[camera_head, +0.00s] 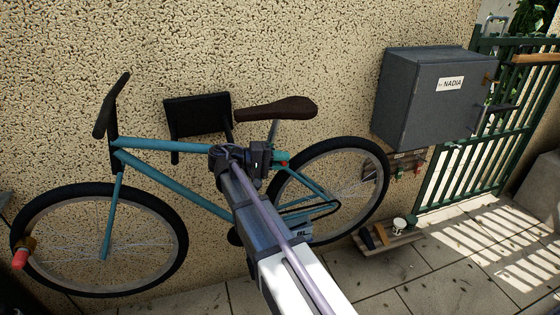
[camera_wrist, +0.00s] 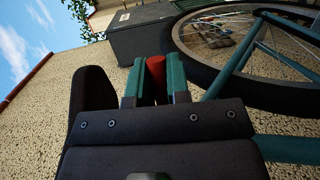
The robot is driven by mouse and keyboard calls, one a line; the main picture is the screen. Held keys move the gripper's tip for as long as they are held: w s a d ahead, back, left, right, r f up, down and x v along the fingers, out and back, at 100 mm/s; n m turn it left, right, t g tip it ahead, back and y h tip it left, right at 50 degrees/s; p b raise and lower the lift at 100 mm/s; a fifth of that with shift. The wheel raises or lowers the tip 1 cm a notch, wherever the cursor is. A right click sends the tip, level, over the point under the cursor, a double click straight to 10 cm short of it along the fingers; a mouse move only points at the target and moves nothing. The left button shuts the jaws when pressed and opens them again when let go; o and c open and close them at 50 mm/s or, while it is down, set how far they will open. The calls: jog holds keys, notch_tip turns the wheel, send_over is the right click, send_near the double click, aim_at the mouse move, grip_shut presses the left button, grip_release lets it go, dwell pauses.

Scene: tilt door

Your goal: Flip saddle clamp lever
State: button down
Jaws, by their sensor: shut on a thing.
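A teal bicycle (camera_head: 160,145) stands against the wall. Its brown saddle (camera_head: 277,108) sits on a short seat post (camera_head: 272,132), and the saddle also shows as a dark shape in the wrist view (camera_wrist: 90,100). My gripper (camera_head: 281,158) is just below the saddle, at the top of the frame's seat tube. In the wrist view its teal fingers (camera_wrist: 155,78) are shut on a red lever (camera_wrist: 156,72), whose end shows between them. The clamp itself is hidden behind my gripper and arm.
A black wall bracket (camera_head: 198,115) is behind the frame. A grey box labelled NADIA (camera_head: 415,95) hangs at right, beside a green gate (camera_head: 465,150). A low board with small items (camera_head: 388,240) lies near the rear wheel (camera_head: 372,205). Paving at front right is clear.

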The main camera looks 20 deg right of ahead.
jog(key=c, duration=1.1)
grip_release()
